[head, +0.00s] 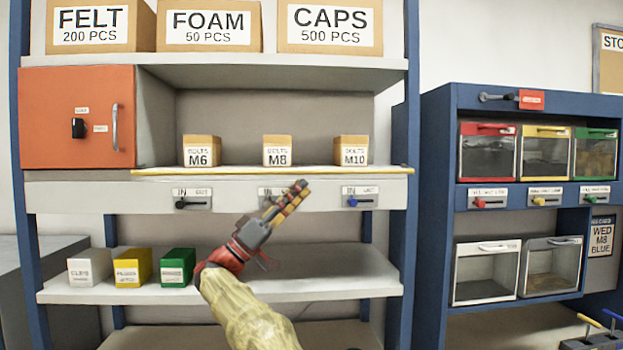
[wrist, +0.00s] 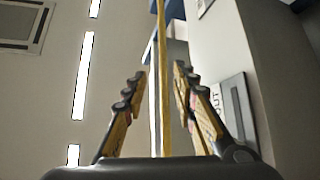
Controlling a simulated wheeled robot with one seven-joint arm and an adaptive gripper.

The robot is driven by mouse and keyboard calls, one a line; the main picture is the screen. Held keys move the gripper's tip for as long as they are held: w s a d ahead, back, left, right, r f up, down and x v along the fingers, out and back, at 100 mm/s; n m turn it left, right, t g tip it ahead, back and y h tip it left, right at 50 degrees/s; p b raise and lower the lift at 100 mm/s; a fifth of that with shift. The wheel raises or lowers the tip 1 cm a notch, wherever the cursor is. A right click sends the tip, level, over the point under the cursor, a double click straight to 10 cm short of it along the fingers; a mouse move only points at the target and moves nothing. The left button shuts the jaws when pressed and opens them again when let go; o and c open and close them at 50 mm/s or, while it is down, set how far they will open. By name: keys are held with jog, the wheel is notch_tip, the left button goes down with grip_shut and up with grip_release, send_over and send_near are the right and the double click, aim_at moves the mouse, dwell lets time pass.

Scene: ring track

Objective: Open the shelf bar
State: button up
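A long shelf front (head: 80,196) runs under the middle shelf, with a thin yellow bar (head: 220,171) along its top edge.
Bolt boxes M6 (head: 201,151), M8 (head: 277,151) and M10 (head: 350,150) stand behind the yellow bar. An orange cabinet door (head: 60,120) is at left. Small bins (head: 133,267) sit on the lower shelf. A blue cabinet (head: 435,200) stands at right.

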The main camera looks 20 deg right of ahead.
jog(key=shift+v, duration=1.15)
